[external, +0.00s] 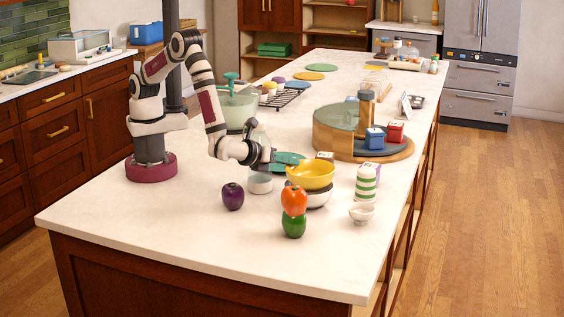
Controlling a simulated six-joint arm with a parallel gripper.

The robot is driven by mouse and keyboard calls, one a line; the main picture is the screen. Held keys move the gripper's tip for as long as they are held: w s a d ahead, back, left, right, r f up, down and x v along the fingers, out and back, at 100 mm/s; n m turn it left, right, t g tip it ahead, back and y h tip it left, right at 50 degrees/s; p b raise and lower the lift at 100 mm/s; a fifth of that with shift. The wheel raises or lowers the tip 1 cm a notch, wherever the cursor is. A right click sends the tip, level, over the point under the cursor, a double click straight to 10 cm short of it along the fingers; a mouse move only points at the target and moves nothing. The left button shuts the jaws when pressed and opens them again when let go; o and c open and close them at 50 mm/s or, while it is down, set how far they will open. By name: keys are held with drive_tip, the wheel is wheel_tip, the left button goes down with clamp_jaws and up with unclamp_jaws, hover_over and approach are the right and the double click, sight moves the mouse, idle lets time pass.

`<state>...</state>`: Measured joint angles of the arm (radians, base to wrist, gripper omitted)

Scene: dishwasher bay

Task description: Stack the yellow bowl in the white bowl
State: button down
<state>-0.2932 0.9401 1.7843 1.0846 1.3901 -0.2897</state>
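The yellow bowl (310,176) is upright in the middle of the island.
An orange tomato-like item (294,200) sits above a green pepper (293,225) in front of the bowls. A purple item (232,196) and a small pale bowl (260,184) are left. A striped jar (366,184) and a small white bowl (361,213) are right.

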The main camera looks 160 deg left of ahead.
drive_tip(key=shift+f, duration=0.6)
drive_tip(key=c, duration=1)
unclamp_jaws()
drive_tip(key=v, duration=1.2)
drive_tip(key=s+d+r+n+h, duration=0.3)
drive_tip(key=s+d+r+h, duration=0.15)
drive_tip(key=s+r, duration=0.45)
drive_tip(key=s+d+n+t+h, duration=0.1)
drive_tip(key=s+d+h, duration=0.1)
drive_tip(key=s+d, duration=0.2)
drive_tip(key=s+d+n+h, duration=0.1)
drive_tip(key=s+d+h, duration=0.1)
drive_tip(key=s+d, duration=0.2)
drive_tip(key=s+d+r+n+t+h, duration=0.1)
drive_tip(key=s+d+h, duration=0.2)
drive_tip(key=s+d, duration=0.2)
drive_tip(key=shift+s+d+r+t, duration=0.1)
drive_tip(key=shift+s+t, duration=0.2)
drive_tip(key=shift+s, duration=0.5)
